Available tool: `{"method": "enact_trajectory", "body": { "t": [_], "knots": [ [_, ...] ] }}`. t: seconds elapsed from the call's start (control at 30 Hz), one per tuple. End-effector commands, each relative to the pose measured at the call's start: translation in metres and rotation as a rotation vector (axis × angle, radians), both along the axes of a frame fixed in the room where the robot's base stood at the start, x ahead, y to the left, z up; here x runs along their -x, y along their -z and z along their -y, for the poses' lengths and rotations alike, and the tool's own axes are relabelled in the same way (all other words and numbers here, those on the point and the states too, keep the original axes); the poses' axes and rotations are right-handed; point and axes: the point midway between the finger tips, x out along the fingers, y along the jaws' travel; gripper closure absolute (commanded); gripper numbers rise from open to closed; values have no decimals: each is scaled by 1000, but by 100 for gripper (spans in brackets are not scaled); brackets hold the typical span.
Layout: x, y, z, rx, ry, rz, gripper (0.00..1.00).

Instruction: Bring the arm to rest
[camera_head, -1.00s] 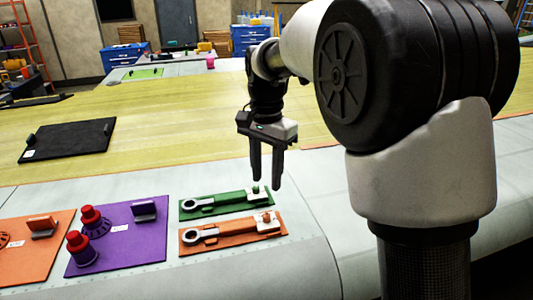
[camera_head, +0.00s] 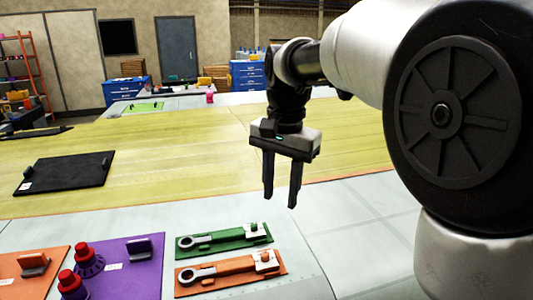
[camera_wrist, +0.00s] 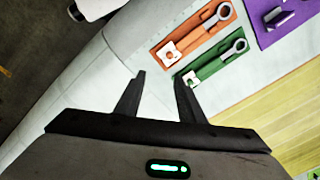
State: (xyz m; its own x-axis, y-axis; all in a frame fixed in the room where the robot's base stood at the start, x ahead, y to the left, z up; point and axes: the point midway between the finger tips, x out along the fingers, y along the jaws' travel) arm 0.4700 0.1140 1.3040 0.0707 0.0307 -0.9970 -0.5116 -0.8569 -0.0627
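My gripper (camera_head: 281,203) hangs fingers-down above the wing surface, to the right of and above the green tray. Its two dark fingers are apart with nothing between them. In the wrist view my gripper (camera_wrist: 160,78) also shows its fingers apart over bare pale wing skin (camera_wrist: 120,45). My white and black arm reaches in from the right side of the head view.
A green tray (camera_head: 210,249) and an orange tray (camera_head: 215,286) each hold a wrench-like tool. A purple panel (camera_head: 140,268) with red-topped parts lies left of them. A black mat (camera_head: 65,172) lies on the yellow surface (camera_head: 200,145). The pale wing skin at right is clear.

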Motion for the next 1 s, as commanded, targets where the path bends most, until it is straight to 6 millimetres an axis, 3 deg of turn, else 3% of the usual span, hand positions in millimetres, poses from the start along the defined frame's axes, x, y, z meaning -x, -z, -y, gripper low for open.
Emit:
{"method": "enact_trajectory", "body": {
  "t": [0.07, 0.2, 0.4, 0.5, 0.7, 1.0],
  "knots": [
    [29, -13, 25, -11, -60, 62, 64],
    [82, -16, 60, 1, -196, 176, 64],
    [152, 4, 95, 80, -374, 325, 64],
    [176, 19, 105, 126, -443, 375, 64],
    [197, 36, 113, 179, -510, 417, 64],
    [198, 38, 113, 182, -517, 417, 64]
  ]
}}
